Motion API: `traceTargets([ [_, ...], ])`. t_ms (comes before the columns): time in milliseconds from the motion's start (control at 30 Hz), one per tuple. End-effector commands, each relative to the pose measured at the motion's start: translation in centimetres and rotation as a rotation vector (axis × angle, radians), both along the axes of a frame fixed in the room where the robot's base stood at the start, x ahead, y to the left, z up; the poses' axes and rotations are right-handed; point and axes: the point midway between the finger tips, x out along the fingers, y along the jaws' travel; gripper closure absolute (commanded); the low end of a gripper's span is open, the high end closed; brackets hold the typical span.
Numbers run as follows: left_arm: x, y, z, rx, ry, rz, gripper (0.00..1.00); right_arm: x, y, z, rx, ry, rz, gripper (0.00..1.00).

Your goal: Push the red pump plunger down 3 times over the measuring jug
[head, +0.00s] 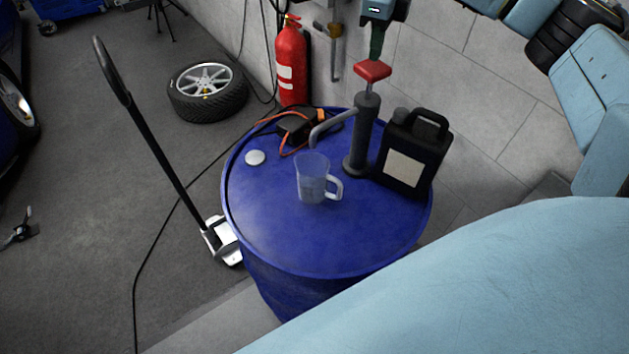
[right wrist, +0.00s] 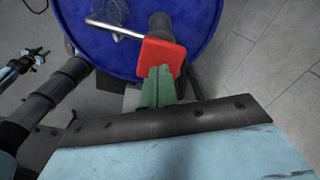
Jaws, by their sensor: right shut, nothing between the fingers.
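The red plunger (head: 373,71) tops the dark hand pump (head: 361,140), with a short length of rod showing below it. The pump stands upright on the blue drum (head: 270,240). Its grey spout (head: 333,124) bends over the clear measuring jug (head: 311,181); I cannot tell how much liquid the jug holds. My right gripper (head: 376,55) is shut and empty, its green fingertips right above the plunger. In the right wrist view the fingertips (right wrist: 158,72) overlap the red plunger (right wrist: 163,54); I cannot tell whether they touch.
A black canister (head: 413,150) stands right of the pump. An orange-and-black tool (head: 298,125) and a white round disc (head: 255,157) lie on the drum. A fire extinguisher (head: 291,62) is behind. The drum's front is clear.

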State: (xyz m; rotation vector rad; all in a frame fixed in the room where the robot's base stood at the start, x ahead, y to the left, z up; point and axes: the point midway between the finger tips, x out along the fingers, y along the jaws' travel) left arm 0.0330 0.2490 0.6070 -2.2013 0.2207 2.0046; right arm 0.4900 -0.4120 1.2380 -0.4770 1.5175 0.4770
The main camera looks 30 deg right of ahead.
Motion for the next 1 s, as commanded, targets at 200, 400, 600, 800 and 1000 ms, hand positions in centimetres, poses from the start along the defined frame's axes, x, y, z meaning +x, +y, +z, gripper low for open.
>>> traceTargets([
  [200,0.0,0.0,-0.5,0.0,0.0,0.0,0.64,0.0,0.0,-0.8,-0.001,0.001,0.0,1.0],
  [400,0.0,0.0,-0.8,0.0,0.0,0.0,0.64,0.0,0.0,-1.5,-0.001,0.001,0.0,1.0],
  [600,0.0,0.0,-1.2,0.0,0.0,0.0,0.64,0.0,0.0,-2.2,0.0,0.0,0.0,1.0],
  [800,0.0,0.0,-1.6,0.0,0.001,0.0,0.64,0.0,0.0,-3.0,0.0,0.001,0.0,1.0],
  [1000,0.0,0.0,-1.9,0.0,0.001,0.0,0.64,-0.1,0.0,-3.7,0.0,0.004,0.001,1.0],
])
